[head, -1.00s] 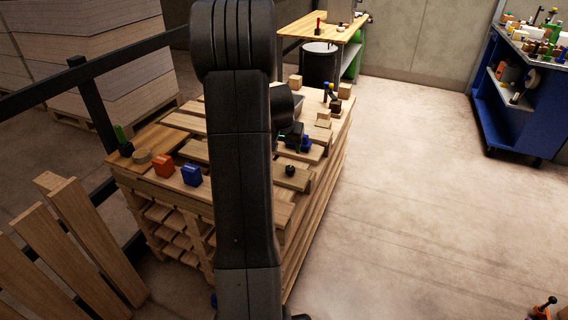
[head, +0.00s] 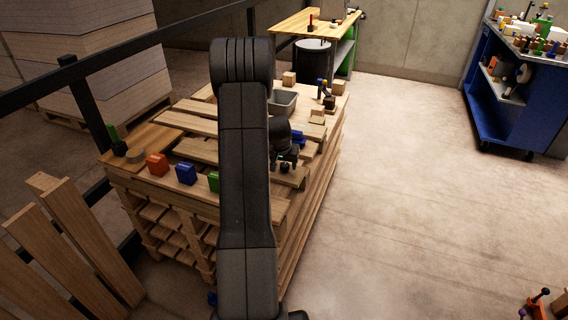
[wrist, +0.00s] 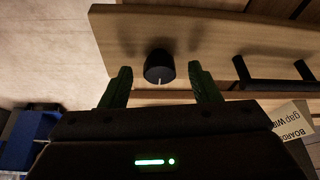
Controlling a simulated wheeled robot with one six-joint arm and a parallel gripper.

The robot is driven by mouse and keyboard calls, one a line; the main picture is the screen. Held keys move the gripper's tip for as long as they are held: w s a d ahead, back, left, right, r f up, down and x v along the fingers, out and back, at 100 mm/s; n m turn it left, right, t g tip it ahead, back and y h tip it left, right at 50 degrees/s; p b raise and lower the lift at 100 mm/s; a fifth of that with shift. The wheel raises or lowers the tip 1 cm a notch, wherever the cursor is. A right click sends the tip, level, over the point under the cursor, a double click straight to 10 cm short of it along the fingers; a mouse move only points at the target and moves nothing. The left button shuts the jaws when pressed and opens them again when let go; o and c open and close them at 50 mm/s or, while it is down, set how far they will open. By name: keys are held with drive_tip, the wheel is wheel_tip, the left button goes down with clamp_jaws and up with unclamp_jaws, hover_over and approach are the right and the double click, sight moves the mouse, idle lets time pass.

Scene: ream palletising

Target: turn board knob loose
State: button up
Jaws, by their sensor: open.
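The board knob (wrist: 159,67) is a short black cylinder with a pale mark line. It stands on a wooden board (wrist: 205,38) in the wrist view. My gripper (wrist: 162,80) is open, with one dark green finger on each side and the knob ahead, between the fingertips' lines. The fingers look apart from the knob. In the head view my gripper (head: 286,163) is over the right end of a board on the pallet stack, and I cannot make out the knob clearly there.
A black bar handle (wrist: 275,85) and a printed label (wrist: 292,122) lie right of the knob. Orange (head: 157,164), blue (head: 186,173) and green (head: 214,181) blocks stand on the stack's front. A grey tray (head: 284,102) sits behind.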

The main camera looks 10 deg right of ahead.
drive_tip(key=c, duration=1)
